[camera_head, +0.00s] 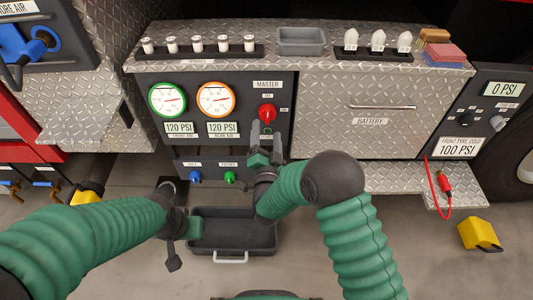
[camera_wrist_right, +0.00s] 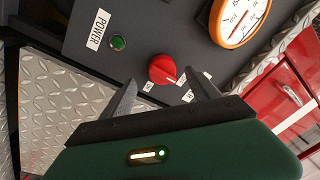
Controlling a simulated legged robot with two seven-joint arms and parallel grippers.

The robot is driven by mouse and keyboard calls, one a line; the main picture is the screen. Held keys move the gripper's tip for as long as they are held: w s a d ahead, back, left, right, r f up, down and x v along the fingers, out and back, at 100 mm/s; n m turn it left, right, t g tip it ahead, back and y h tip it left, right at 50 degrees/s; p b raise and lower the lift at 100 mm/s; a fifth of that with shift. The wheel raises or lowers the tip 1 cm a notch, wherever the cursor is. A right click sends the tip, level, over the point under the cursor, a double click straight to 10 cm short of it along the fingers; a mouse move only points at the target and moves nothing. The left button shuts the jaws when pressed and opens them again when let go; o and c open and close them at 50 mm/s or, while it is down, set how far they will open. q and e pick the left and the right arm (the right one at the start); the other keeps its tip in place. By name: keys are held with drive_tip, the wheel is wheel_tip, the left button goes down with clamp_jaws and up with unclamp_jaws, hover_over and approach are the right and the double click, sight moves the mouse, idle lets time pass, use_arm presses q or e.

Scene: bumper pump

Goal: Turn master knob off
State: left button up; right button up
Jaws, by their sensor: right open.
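The red master knob (camera_head: 267,112) sits on the dark control panel (camera_head: 180,140) under the MASTER label. My right gripper (camera_head: 268,138) is just below the knob in the head view, with its fingers pointing up at the panel. In the right wrist view the knob (camera_wrist_right: 162,69) shows between the two open fingers (camera_wrist_right: 162,88), and nothing is held. A white mark on the knob points to the lower right there. A green light (camera_wrist_right: 117,43) by the POWER label is beside it. My left gripper (camera_head: 180,222) hangs lower left, beside the grey bin; its fingers are not clear.
A grey bin (camera_head: 232,236) stands on the floor below. A battery drawer (camera_head: 375,108) is to the right. Small items line the ledge above.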

drive_tip(key=s+f+p, duration=0.1)
drive_tip(key=s, duration=1)
drive_tip(key=shift+f+p, duration=0.2)
drive_tip(key=shift+p, duration=0.15)
drive_tip(key=d+f+n+g+y, duration=0.2)
drive_tip(key=d+n+g, duration=0.4)
drive_tip(key=d+g, duration=0.25)
drive_tip(key=s+d+n+g+h, duration=0.1)
drive_tip(key=s+d+g, duration=0.4)
drive_tip(key=s, duration=0.4)
drive_tip(key=s+d+n+g+h, duration=0.1)
drive_tip(key=s+d+n+g, duration=0.15)
drive_tip(key=s+d, duration=0.55)
wheel_tip(320, 180, up, 28)
drive_tip(key=s+a+p, duration=0.1)
drive_tip(key=p, duration=2.7)
drive_tip(key=shift+a+f+m+g, duration=0.15)
drive_tip(key=shift+a+m+g, duration=0.15)
drive_tip(key=shift+m, duration=0.05)
